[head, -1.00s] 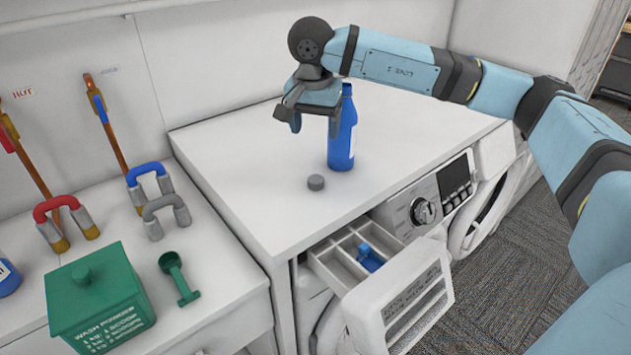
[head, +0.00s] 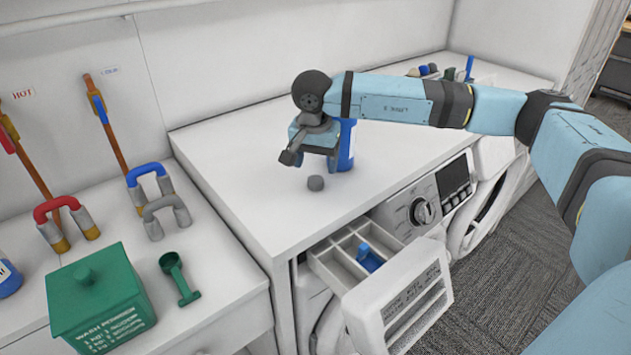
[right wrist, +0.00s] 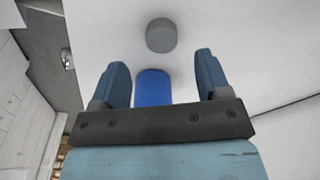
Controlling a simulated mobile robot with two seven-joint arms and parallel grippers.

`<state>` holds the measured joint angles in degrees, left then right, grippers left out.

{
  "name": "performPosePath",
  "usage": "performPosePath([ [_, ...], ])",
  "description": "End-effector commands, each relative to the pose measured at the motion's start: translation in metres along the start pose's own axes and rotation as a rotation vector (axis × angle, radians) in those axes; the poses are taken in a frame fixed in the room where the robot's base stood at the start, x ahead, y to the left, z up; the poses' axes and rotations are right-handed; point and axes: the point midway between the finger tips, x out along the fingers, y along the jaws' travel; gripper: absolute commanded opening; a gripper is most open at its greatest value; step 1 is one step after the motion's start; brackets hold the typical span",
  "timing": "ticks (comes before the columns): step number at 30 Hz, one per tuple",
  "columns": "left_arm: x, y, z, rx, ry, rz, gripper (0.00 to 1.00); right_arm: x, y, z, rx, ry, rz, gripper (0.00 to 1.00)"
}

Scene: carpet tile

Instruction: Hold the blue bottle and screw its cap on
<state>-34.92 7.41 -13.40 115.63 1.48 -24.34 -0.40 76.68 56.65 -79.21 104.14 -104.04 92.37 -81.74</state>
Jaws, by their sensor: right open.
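The blue bottle (head: 347,152) stands upright on the white worktop, its upper part hidden behind my right arm in the head view. In the right wrist view the bottle (right wrist: 153,87) shows as a blue patch between the fingers, partly covered by the gripper's body. The small grey cap (head: 315,183) lies apart from the bottle, on the worktop in front of it. The cap also shows in the right wrist view (right wrist: 161,36), beyond the fingertips. My right gripper (head: 314,157) is open and empty, pointing down just above the cap and beside the bottle. My left gripper is not in view.
An open detergent drawer (head: 345,262) with a blue insert juts out below the worktop's front edge. Small items (head: 430,70) stand at the back right.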

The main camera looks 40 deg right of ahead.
Motion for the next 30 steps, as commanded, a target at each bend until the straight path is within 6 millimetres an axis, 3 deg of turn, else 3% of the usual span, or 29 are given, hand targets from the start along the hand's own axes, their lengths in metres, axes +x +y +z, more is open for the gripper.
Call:
performPosePath([
  [10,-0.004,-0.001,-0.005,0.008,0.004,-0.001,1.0,0.046,-0.001,0.001,0.001,-0.001,0.002,0.7],
  [22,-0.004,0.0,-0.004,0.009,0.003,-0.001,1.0,0.049,-0.002,0.001,0.001,-0.001,0.001,0.7],
  [28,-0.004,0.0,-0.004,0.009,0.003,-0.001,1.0,0.049,-0.002,0.001,0.001,-0.001,0.001,0.24],
  [30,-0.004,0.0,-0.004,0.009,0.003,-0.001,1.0,0.049,-0.002,0.001,0.001,-0.001,0.001,0.18],
])
